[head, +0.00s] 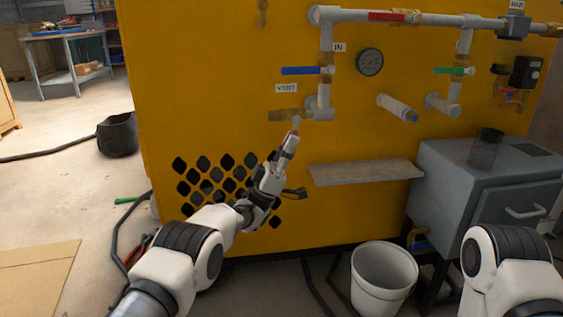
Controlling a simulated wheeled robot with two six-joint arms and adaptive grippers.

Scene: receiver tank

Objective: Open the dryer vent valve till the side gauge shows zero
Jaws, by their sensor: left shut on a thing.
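The vent valve (290,114) is a small brass fitting on the yellow panel, under a white VENT label (286,88), at the lower left end of the grey piping. My left gripper (296,126) reaches up to it from below and is shut on its handle, which the fingers mostly hide. How far the handle is turned cannot be told. The side gauge (369,61) is a round dark dial to the upper right of the valve; its needle is too small to read. My right gripper is out of view; only part of my right arm shows at the lower right.
A blue lever (303,71) sits above the vent, by the IN label (339,47); a green lever (454,70) and red lever (387,16) are further right. A narrow shelf (366,173) juts out below. A white bucket (383,280) and grey cabinet (489,190) stand in front.

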